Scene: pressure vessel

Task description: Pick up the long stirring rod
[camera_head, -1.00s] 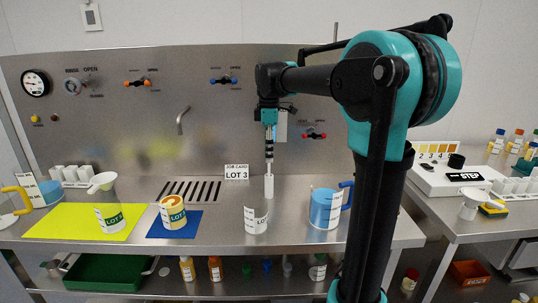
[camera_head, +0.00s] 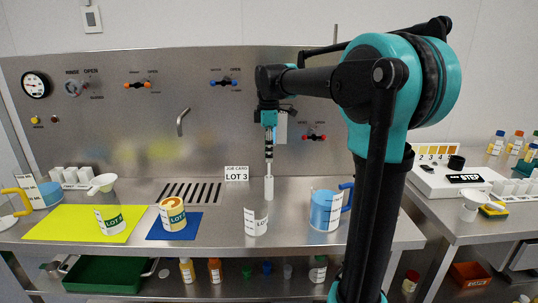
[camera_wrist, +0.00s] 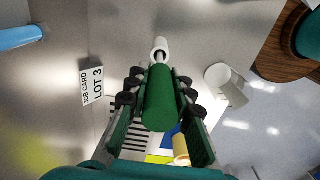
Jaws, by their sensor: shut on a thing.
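The long stirring rod (camera_head: 268,187) hangs upright below my gripper (camera_head: 268,143), with its white lower end downward. In the wrist view its thick green handle (camera_wrist: 158,98) lies between my two fingers, with the white end (camera_wrist: 160,47) beyond it. My gripper (camera_wrist: 155,88) is shut on this handle. In the head view the rod stands just behind a clear labelled beaker (camera_head: 256,221). I cannot tell whether its tip touches the bench.
A blue jug (camera_head: 325,211) stands to the right of the beaker. A job card reading LOT 3 (camera_head: 236,173) is behind to the left. A yellow mat (camera_head: 60,223) and a blue mat (camera_head: 160,229) lie at left. A drain grille (camera_head: 190,191) is behind them.

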